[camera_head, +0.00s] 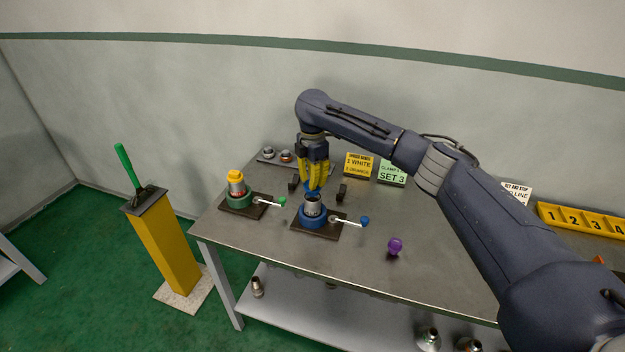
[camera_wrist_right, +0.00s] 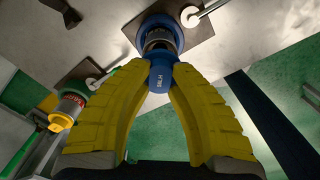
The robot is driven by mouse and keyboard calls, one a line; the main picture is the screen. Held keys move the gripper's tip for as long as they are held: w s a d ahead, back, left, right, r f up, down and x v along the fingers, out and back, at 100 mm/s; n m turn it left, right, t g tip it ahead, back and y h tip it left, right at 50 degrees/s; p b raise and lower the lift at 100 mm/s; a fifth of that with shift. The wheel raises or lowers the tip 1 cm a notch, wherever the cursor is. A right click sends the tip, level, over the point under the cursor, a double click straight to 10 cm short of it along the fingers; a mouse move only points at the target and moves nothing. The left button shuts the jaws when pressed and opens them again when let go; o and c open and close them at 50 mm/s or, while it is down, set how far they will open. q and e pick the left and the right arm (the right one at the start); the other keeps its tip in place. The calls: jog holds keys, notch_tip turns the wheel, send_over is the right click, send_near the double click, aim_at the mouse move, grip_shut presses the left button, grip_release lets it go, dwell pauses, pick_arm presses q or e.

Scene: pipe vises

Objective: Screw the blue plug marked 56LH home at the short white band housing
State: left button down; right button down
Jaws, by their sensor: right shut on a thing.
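My right gripper (camera_head: 314,178) points down over the blue vise (camera_head: 318,220) with its yellow fingers shut on the blue plug (camera_head: 313,189). In the right wrist view the blue plug (camera_wrist_right: 159,77) sits between the fingertips (camera_wrist_right: 172,72), with a marking that reads like 56LH. A metal housing (camera_head: 312,206) stands upright in the blue vise, under the plug. It also shows in the right wrist view (camera_wrist_right: 158,42). The plug is lined up closely with its mouth; I cannot tell whether they touch. The band colour on this housing is not clear. My left gripper is not in view.
A green vise (camera_head: 239,201) to the left holds a red-banded housing with a yellow cap (camera_head: 235,176). Both vises have levers. A purple knob (camera_head: 394,245) is on the table at right. Signs (camera_head: 359,166) and a tray of fittings (camera_head: 270,155) are behind.

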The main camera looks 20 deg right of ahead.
jog(key=shift+f, duration=1.65)
dwell(1.4)
jog(key=c, duration=1.2)
grip_release()
